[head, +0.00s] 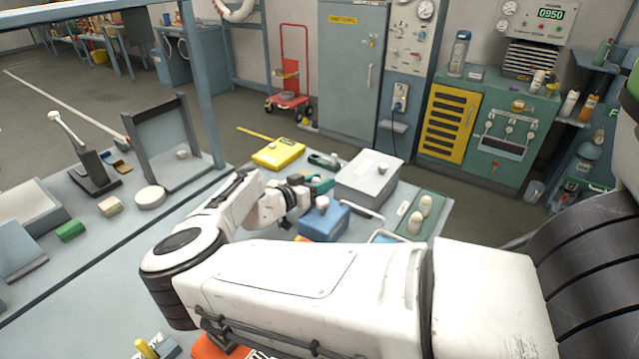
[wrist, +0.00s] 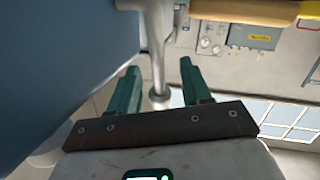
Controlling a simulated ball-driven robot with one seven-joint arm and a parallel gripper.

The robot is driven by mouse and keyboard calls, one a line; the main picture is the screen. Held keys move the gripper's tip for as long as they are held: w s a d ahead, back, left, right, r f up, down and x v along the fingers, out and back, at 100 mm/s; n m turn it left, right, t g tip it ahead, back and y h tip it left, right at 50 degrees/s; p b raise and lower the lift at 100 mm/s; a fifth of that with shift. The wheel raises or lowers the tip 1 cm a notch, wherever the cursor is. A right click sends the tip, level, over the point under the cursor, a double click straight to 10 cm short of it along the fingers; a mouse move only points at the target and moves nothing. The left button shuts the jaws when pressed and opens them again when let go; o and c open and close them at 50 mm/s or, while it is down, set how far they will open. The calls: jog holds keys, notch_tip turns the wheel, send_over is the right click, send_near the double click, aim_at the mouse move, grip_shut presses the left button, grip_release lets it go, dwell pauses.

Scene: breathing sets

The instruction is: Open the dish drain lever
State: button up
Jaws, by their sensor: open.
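A blue box (head: 325,224) stands on the bench, with a pale round knob (head: 322,202) at its top near my gripper (head: 318,186). In the wrist view a grey metal lever rod (wrist: 156,45) with a round end (wrist: 159,98) runs beside a large blue surface (wrist: 60,70). I take this rod to be the drain lever. My gripper (wrist: 159,70) has its green fingers open, one on each side of the rod. No clear contact with the rod shows. The dish is hard to pick out, and my arm hides part of the bench.
A grey lidded box (head: 370,178), a yellow case (head: 278,153) and a green tray (head: 432,225) with pale knobs lie close around. A pale bent rail (head: 362,212) is right of the blue box. A tan bar (wrist: 235,12) crosses the wrist view's top.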

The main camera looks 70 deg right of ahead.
jog(key=b+v, duration=0.1)
jog(key=v, duration=0.9)
jog(key=shift+a, duration=0.25)
jog(key=shift+w+f, duration=0.1)
jog(key=shift+b, duration=0.35)
jog(key=shift+c, duration=0.8)
jog(key=shift+w+a+m+b, duration=0.15)
jog(key=shift+w+m+b, duration=0.1)
jog(key=shift+m+b, duration=0.15)
jog(key=shift+c, duration=0.7)
jog(key=w+a+m+b, duration=0.1)
jog(key=m+b, duration=0.1)
jog(key=m, duration=0.1)
jog(key=a+m+b, duration=0.1)
jog(key=m+b, duration=0.2)
jog(key=w+a+r+m+b, duration=0.1)
jog(key=m+b, duration=0.1)
jog(key=m, duration=0.1)
jog(key=shift+w+a, duration=0.35)
jog(key=shift+w, duration=0.05)
grip_shut()
jog(key=a+r+m+b, duration=0.2)
jog(key=a+m+b, duration=0.3)
jog(key=m, duration=0.5)
jog(key=w+x, duration=0.1)
jog(key=x, duration=1.4)
jog(key=shift+f+y+b, duration=0.3)
jog(key=shift+b, duration=0.1)
